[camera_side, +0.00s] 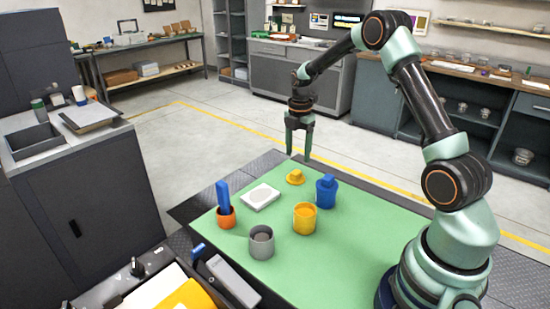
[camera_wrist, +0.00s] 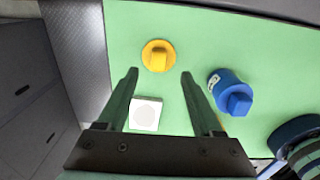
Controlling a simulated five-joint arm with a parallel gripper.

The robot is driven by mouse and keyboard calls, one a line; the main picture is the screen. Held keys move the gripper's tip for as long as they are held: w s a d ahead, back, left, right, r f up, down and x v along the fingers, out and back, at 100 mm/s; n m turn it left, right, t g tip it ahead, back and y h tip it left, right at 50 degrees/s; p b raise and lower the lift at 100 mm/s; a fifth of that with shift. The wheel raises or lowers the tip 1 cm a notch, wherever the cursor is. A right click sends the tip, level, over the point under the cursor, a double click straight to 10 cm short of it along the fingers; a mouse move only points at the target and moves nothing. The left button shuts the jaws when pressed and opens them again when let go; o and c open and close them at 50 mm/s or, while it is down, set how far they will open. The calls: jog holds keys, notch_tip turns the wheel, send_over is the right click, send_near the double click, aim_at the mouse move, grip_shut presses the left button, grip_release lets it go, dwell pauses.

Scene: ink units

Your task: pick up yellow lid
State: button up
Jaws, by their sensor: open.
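The yellow lid (camera_side: 295,177) lies on the green mat near its far edge in the side view. It is a flat disc with a raised knob. In the wrist view the yellow lid (camera_wrist: 158,56) lies just beyond my fingertips, roughly centred between them. My gripper (camera_side: 298,157) hangs fingers down above the mat's far edge, above the lid and apart from it. In the wrist view my gripper (camera_wrist: 160,73) has its two green fingers spread wide with nothing between the tips.
A blue capped container (camera_side: 326,191) stands close right of the lid. An open yellow cup (camera_side: 304,218), a grey cup (camera_side: 261,242), an orange cup with a blue item (camera_side: 226,216) and a white square pad (camera_side: 261,197) are nearer. The green mat's (camera_side: 345,260) front is clear.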

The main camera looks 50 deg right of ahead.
aim_at(296, 172)
jog(key=shift+a+f, duration=0.1)
jog(key=shift+f, duration=3.5)
grip_shut()
